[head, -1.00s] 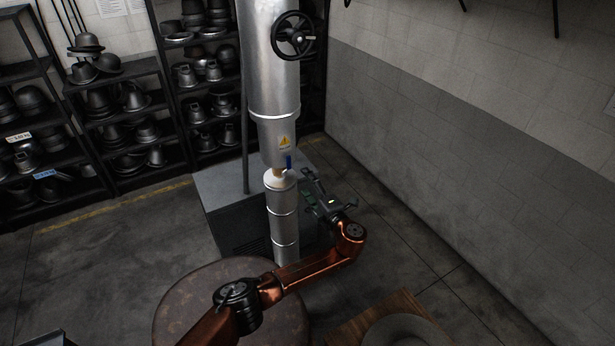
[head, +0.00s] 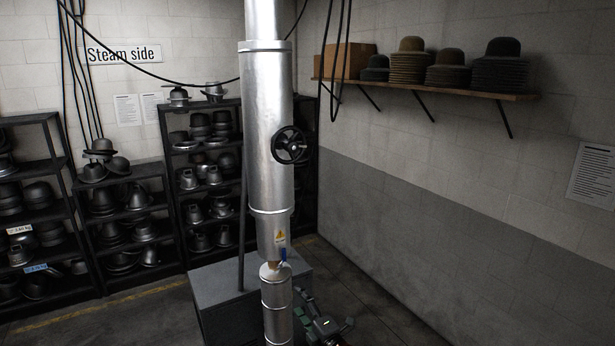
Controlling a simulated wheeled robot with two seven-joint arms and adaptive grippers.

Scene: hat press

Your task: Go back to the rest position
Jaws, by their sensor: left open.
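My left gripper (head: 308,315) shows at the bottom edge of the head view, just right of the lower metal pipe (head: 277,305). It is open, and I see nothing in it. Most of my left arm is below the picture. The tall silver steam column (head: 267,130) stands upright in the middle, with a black handwheel (head: 291,145) on its right side. A small blue lever (head: 284,254) and a yellow warning sign (head: 280,236) sit near its lower end. My right gripper is not in view.
A grey cabinet (head: 215,305) stands behind the pipe. Black shelves (head: 128,215) with metal hat blocks line the back left. A wall shelf (head: 425,90) holds stacked hats and a cardboard box (head: 350,60). The floor between the cabinet and the right wall looks clear.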

